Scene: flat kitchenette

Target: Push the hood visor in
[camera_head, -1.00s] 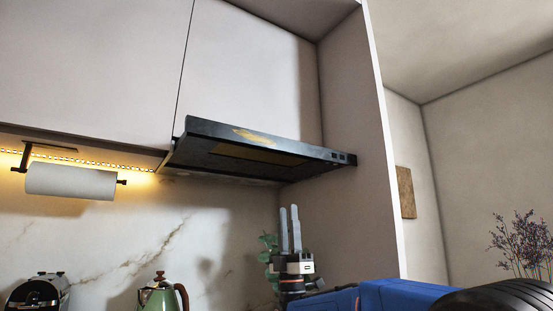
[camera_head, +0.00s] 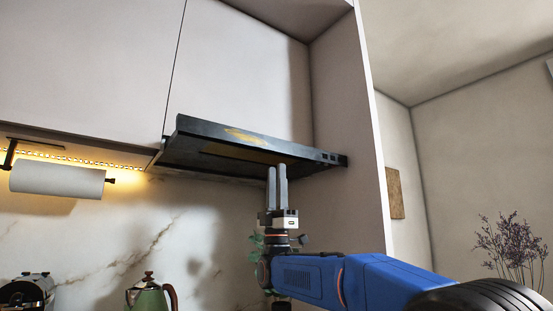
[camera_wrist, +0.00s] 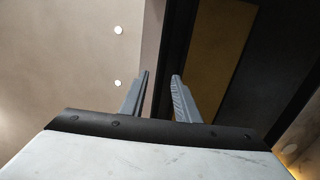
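The hood visor (camera_head: 255,143) is a dark, scuffed slab with a yellowish worn patch, jutting out below the upper cabinets. Small dark buttons sit near its right end. My gripper (camera_head: 277,170) points upward, with its fingertips overlapping the visor's lower edge toward the right in the head view. I cannot tell whether they touch it. In the wrist view, the two grey fingers (camera_wrist: 160,77) stand apart with an empty gap between them. The hood's dark underside (camera_wrist: 270,60) with a yellowish-brown panel (camera_wrist: 213,60) fills the right of that view.
A tall side panel (camera_head: 350,130) closes off the hood's right side. A paper towel roll (camera_head: 57,180) hangs under the cabinet at left. A green kettle (camera_head: 149,299) and a dark appliance (camera_head: 28,290) stand below. Free air lies in front of the marble backsplash (camera_head: 120,225).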

